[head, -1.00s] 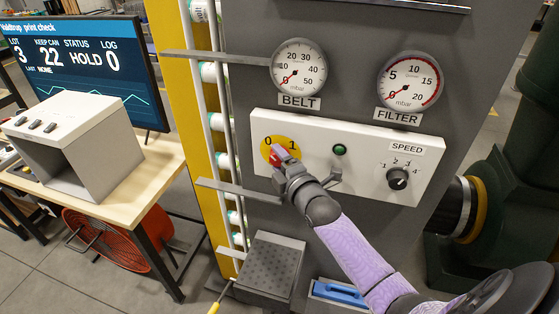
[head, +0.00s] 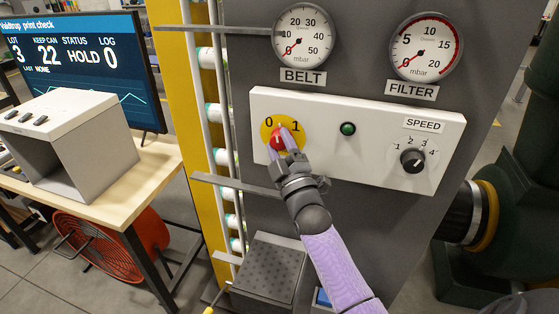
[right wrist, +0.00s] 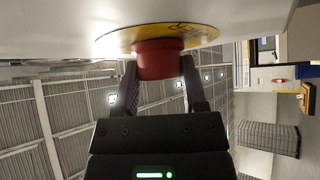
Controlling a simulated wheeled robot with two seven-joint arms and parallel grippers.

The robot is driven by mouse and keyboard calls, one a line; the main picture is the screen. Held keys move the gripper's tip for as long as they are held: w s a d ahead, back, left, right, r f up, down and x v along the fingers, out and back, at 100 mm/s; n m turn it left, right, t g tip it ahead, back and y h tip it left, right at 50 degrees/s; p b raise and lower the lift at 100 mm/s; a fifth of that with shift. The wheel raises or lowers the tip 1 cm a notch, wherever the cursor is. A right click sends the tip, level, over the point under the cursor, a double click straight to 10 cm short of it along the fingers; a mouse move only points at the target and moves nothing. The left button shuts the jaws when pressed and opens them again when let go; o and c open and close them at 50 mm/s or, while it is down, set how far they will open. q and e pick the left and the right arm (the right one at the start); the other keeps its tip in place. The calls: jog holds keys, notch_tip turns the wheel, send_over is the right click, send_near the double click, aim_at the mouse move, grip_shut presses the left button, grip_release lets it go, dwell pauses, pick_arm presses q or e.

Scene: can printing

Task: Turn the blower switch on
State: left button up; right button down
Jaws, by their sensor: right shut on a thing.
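The blower switch is a red knob (head: 276,143) on a yellow disc (head: 266,130) marked 0 and 1, at the left of the white panel (head: 350,170). My right gripper (head: 286,142) is at the knob in the head view, its arm coming up from below. The right wrist view shows the gripper's two fingers (right wrist: 160,82) on either side of the red knob (right wrist: 158,60), shut on it. The fingers partly cover the knob in the head view; a white mark shows on it, between 0 and 1. My left gripper is not in view.
A green lamp (head: 348,128) and a speed dial (head: 412,159) are on the same panel. The belt gauge (head: 304,36) and filter gauge (head: 424,46) are above it. Metal bars and a can column (head: 222,115) stand at left. A perforated block (head: 268,268) is below.

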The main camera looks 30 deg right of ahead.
jog(key=m+h+b, duration=0.3)
jog(key=m+h, duration=0.1)
jog(key=m+h+b, duration=0.3)
jog(key=m, duration=0.2)
jog(key=f+m+g+h+b, duration=0.1)
jog(key=m+h+b, duration=0.3)
jog(key=shift+w+a+m+h, duration=0.1)
jog(key=shift+w+m+h, duration=0.05)
jog(key=shift+m+h, duration=0.2)
jog(key=m+g+h+b, duration=0.1)
jog(key=m+h, duration=0.1)
jog(key=m, duration=0.1)
jog(key=shift+r+m+g+h+b, duration=0.15)
jog(key=shift+m+g+h+b, duration=0.7)
jog(key=shift+m+g+h, duration=0.95)
jog(key=shift+m+y, duration=0.25)
jog(key=shift+y, duration=0.1)
jog(key=shift+c, duration=1.9)
grip_release()
jog(key=shift+o, duration=1.2)
jog(key=shift+w, duration=0.15)
jog(key=shift+r, duration=0.1)
